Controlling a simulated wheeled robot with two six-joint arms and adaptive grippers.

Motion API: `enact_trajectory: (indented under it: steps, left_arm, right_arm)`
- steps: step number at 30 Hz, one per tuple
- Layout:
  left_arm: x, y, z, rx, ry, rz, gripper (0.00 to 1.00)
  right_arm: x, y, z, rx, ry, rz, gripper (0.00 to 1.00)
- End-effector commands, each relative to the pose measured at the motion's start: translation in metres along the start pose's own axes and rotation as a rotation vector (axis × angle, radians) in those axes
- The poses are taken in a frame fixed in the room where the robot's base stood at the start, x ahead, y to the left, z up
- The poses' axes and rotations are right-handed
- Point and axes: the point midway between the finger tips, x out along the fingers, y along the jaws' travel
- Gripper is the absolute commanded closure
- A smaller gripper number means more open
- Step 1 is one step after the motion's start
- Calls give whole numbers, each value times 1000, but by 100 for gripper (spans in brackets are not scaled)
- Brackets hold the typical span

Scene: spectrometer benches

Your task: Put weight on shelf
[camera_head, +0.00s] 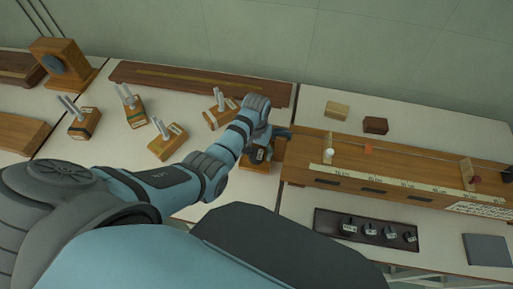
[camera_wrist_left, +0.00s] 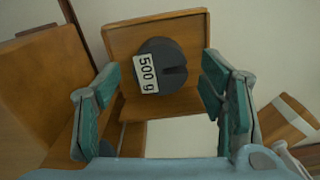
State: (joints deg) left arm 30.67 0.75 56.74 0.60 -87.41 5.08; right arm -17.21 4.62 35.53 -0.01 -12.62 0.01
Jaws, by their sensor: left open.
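The weight (camera_wrist_left: 174,66) is a dark slotted disc with a white "500 g" label. In the left wrist view it rests on a small wooden shelf (camera_wrist_left: 120,38). In the head view the wooden shelf (camera_head: 277,158) sits at the left end of the long wooden bench, partly hidden by my arm. My left gripper (camera_head: 262,146) is over the shelf. In the left wrist view its teal-padded fingers (camera_wrist_left: 162,88) are open, one each side of the weight, with visible gaps between. My right gripper is not in view.
A dark tray (camera_head: 328,220) with several small weights lies at front right, with a grey flat pad (camera_head: 487,250) beyond it. The long wooden bench (camera_head: 410,160) carries a scale. Wooden blocks with metal prongs (camera_head: 84,122) stand at left. Two small blocks (camera_head: 375,125) lie behind the bench.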

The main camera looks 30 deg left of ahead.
Motion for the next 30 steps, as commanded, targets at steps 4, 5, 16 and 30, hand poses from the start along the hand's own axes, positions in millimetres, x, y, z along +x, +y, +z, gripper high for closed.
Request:
enact_trajectory:
  steps: [4,5,16,30]
  left_arm:
    - [-18,0,-1,0,2,0,36]
    - [-24,0,0,0,1,0,36]
    - [-109,0,-1,0,2,0,36]
    - [-122,0,0,0,0,0,36]
  right_arm:
    - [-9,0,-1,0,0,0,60]
    - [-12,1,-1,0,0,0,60]
    - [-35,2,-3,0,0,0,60]
    - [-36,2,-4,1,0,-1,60]
